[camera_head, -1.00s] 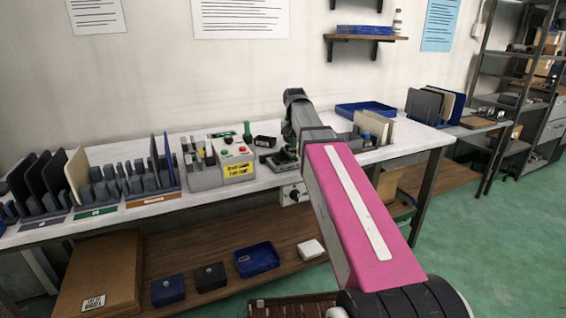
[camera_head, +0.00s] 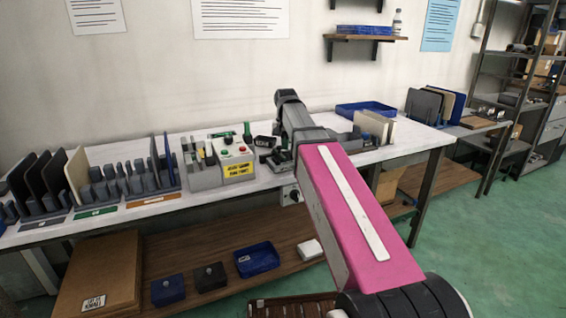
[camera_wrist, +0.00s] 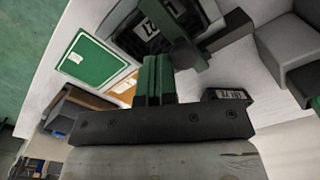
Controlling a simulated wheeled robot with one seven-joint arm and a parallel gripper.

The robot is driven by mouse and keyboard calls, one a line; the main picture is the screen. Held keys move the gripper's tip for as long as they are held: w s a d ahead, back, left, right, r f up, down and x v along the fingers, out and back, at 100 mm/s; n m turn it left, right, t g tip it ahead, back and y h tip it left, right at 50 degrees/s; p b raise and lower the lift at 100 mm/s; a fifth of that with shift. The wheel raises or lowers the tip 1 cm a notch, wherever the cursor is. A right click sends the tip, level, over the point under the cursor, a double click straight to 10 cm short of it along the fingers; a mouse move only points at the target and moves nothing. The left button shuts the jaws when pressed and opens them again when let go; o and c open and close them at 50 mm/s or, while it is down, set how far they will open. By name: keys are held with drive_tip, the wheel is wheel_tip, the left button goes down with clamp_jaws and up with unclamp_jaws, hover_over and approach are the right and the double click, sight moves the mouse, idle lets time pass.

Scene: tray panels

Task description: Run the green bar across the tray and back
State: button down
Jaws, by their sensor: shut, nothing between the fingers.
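In the wrist view, my gripper (camera_wrist: 153,68) is shut and empty, its dark green fingers pressed together. Its tips are close to a black tray-like part (camera_wrist: 195,18) with white number labels. A dark green bar (camera_wrist: 165,18) seems to lie across that part; I cannot tell whether the fingers touch it. In the head view my gripper (camera_head: 281,160) is low over the bench, right of the grey box with buttons, and my own arm hides part of that spot.
A flat green card (camera_wrist: 98,64) lies on the white bench. A small black labelled block (camera_wrist: 228,95) is near the fingers. The grey button box (camera_head: 236,160) stands left of my gripper, with a green-handled tool (camera_head: 247,132) behind. A blue tray (camera_head: 366,109) is at the back right.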

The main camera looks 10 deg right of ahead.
drive_tip(key=shift+s+a, duration=0.25)
drive_tip(key=shift+a, duration=0.5)
drive_tip(key=shift+s+a, duration=0.25)
drive_tip(key=shift+a, duration=0.55)
drive_tip(key=shift+s+a, duration=0.25)
drive_tip(key=shift+a, duration=0.5)
drive_tip(key=shift+w+d, duration=0.15)
drive_tip(key=shift+d, duration=0.25)
drive_tip(key=shift+r, duration=0.15)
wheel_tip(320, 180, up, 7)
idle(0.3)
